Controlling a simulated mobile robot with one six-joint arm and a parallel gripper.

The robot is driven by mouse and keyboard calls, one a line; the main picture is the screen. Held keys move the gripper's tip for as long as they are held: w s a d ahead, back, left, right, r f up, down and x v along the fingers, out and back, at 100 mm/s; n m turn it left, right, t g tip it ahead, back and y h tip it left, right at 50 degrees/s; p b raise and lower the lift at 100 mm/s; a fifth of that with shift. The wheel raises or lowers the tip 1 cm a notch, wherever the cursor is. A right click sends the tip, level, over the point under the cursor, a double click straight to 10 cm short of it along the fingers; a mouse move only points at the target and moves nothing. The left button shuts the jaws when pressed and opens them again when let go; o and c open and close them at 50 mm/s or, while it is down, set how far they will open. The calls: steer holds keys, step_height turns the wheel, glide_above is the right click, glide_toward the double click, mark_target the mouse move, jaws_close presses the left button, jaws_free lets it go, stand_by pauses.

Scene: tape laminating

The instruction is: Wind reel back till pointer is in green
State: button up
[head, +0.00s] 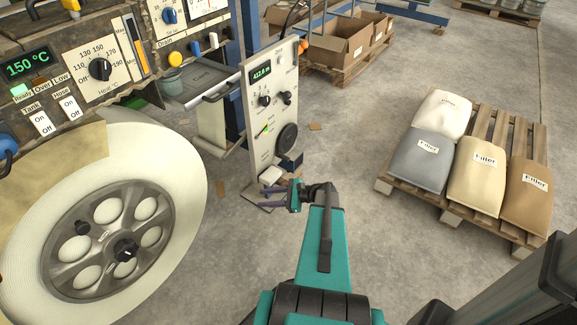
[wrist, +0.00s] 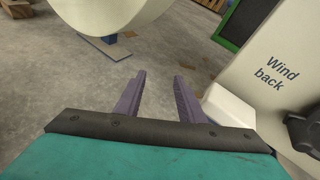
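The large cream reel (head: 180,195) with a grey spoked hub fills the left of the head view; a pale rounded edge, probably a reel, shows at the top of the wrist view. A cream control post (head: 258,110) carries a green display, knobs, and a small gauge (head: 265,131) with a pointer and a green patch; the pointer's exact reading is too small to tell. A "Wind back" label (wrist: 278,70) is on the post, with a white block (wrist: 230,108) beside it, also low on the post in the head view (head: 270,174). My gripper (head: 268,198) is open and empty, left of the block in the wrist view (wrist: 160,82).
A black round wheel (head: 287,137) and a dark box (head: 291,162) are on the post's lower part. A heater panel (head: 100,68) stands at upper left. A pallet (head: 384,186) of filler bags is at right.

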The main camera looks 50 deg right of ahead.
steer(key=s+d+m+t+h+b, duration=0.3)
steer(key=d+m, duration=0.1)
steer(key=d, duration=0.8)
steer(key=m+t+h+b, duration=0.3)
glide_toward(288, 159)
steer(key=s, duration=0.2)
steer(key=s+d, duration=0.1)
steer(key=shift+s+d+f, duration=0.1)
steer(key=shift+s+f, duration=0.1)
steer(key=shift+f, duration=0.05)
steer(key=w+b, duration=0.1)
steer(key=w, duration=0.3)
steer(key=w+a+b, duration=0.1)
steer(key=w, duration=0.4)
steer(key=w+b, duration=0.2)
steer(key=w, duration=0.2)
steer(key=shift+w+a, duration=0.35)
steer(key=shift+a, duration=0.05)
jaws_close()
